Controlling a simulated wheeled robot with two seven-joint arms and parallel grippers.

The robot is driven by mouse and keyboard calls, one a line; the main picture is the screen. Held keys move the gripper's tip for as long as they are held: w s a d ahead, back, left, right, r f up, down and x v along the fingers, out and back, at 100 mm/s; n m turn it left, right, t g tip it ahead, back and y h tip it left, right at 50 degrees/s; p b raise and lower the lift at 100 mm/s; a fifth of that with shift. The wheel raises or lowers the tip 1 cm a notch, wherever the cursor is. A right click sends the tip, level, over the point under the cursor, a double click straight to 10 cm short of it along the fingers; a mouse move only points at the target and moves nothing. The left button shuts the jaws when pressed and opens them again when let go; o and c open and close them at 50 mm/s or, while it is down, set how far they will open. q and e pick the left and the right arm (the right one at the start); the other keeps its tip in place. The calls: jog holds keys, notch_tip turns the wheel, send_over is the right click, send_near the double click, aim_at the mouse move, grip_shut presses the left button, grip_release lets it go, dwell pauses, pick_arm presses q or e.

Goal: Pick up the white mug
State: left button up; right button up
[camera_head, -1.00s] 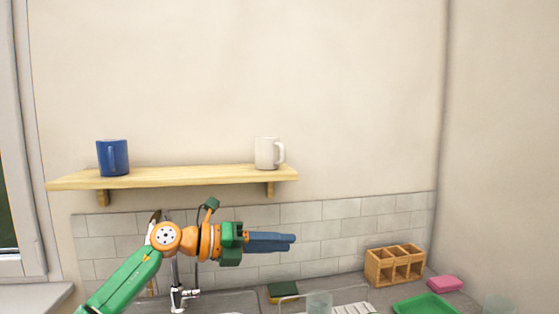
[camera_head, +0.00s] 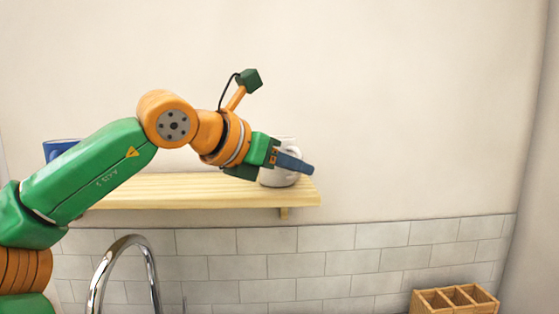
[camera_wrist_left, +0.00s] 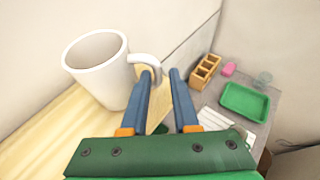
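The white mug (camera_head: 281,179) stands upright on the wooden shelf (camera_head: 190,190), near its right end. My left gripper (camera_head: 308,169) is in front of it in the head view and hides its middle. In the left wrist view the mug (camera_wrist_left: 97,70) is left of my left gripper (camera_wrist_left: 161,72), with its handle toward the fingers. The two fingers are apart with a gap between them. The handle's end is close to the left fingertip; I cannot tell whether they touch. My right gripper is in neither view.
A blue mug (camera_head: 60,148) stands at the shelf's left, partly hidden by my arm. A faucet (camera_head: 126,243) rises below the shelf. A wooden divided box (camera_head: 455,301) is at lower right. The wrist view shows a green tray (camera_wrist_left: 245,101) and a pink block (camera_wrist_left: 228,69) on the counter.

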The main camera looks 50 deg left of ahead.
aim_at(308, 189)
pick_arm(q)
jog(key=p+x, duration=0.1)
jog(key=x, duration=0.3)
jog(key=shift+w+d+r+p, duration=0.1)
jog(key=shift+w+r+p, duration=0.05)
jog(key=shift+p, duration=0.25)
jog(key=shift+w+a+f, duration=0.3)
jog(key=shift+s+d+r, duration=0.1)
jog(key=shift+s+d, duration=0.1)
grip_shut()
jog(key=shift+w+a, duration=0.1)
dwell(0.4)
